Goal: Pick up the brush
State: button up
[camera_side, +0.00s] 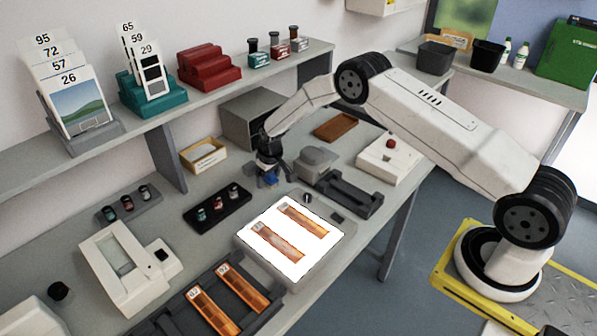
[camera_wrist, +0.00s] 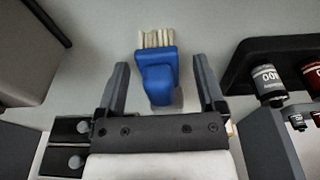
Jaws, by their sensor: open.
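The brush has a blue handle and cream bristles. In the wrist view the brush (camera_wrist: 158,76) lies between the two dark fingers of my gripper (camera_wrist: 160,63), with its bristles pointing away past the fingertips. A gap shows on each side of the handle, so the fingers look apart from it. In the side view my gripper (camera_side: 269,173) points down over the bench behind the lit light box. Only a bit of blue shows at the gripper there, and most of the brush is hidden. I cannot tell the exact height of the fingers over it.
A black rack (camera_side: 217,208) with small bottles stands to the left of my gripper. A lit light box (camera_side: 330,228) with film strips lies in front. A grey device (camera_side: 318,160) is close on the right.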

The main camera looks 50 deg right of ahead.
dwell(0.4)
grip_shut()
jog(key=shift+r, duration=0.1)
jog(key=shift+r, duration=1.4)
jog(key=s+r, duration=1)
jog(key=s, duration=0.4)
jog(key=shift+a, duration=0.45)
